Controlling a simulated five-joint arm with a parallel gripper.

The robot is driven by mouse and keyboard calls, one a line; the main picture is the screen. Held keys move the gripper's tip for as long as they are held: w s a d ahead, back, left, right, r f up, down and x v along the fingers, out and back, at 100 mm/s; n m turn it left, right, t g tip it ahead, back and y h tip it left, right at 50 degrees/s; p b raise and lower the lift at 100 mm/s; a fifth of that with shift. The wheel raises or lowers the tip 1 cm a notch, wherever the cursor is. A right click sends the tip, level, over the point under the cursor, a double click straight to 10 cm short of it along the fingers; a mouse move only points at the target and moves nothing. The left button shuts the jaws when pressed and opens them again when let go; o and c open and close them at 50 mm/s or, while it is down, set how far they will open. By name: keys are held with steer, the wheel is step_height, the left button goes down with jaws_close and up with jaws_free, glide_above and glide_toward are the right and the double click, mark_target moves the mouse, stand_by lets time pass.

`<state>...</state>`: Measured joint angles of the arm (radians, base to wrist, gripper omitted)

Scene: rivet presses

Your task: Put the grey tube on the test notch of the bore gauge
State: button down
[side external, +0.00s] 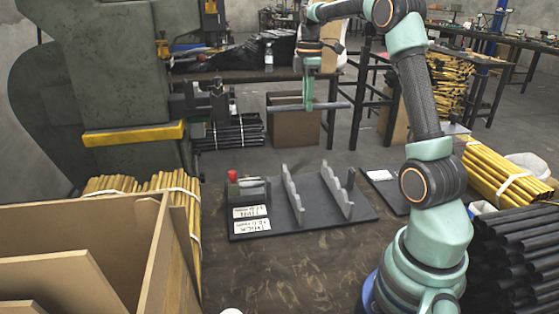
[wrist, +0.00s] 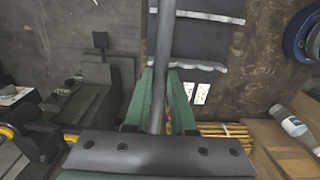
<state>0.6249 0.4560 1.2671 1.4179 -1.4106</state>
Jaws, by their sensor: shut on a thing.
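The grey tube (side external: 335,105) is held level in the air, well above and behind the bore gauge. My gripper (side external: 308,106) is shut on it near mid-length, with tube showing on both sides. In the wrist view the tube (wrist: 161,60) runs between the two green fingers of my gripper (wrist: 160,108). The bore gauge (side external: 317,207) is a dark plate with two upright grey notched rails on the table. Its rails, apart from the tube, also show in the wrist view, where the gauge (wrist: 205,42) is partly behind the tube. I cannot tell which notch is the test notch.
A red-topped fixture (side external: 247,187) and white labels (side external: 250,219) sit at the gauge's left. A wooden bin (side external: 100,245) stands front left. A green press (side external: 100,85) is behind it. Black tubes (side external: 515,245) are stacked at right. The table front is clear.

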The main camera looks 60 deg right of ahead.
steer(key=shift+s+a+r, duration=0.25)
steer(key=shift+r, duration=0.1)
steer(key=s+a, duration=0.3)
glide_above(309, 191)
step_height(309, 191, down, 20)
steer(key=shift+a+r, duration=0.1)
steer(key=shift+a, duration=0.05)
stand_by(0.4)
steer(key=c, duration=0.8)
jaws_free()
steer(key=shift+o, duration=0.2)
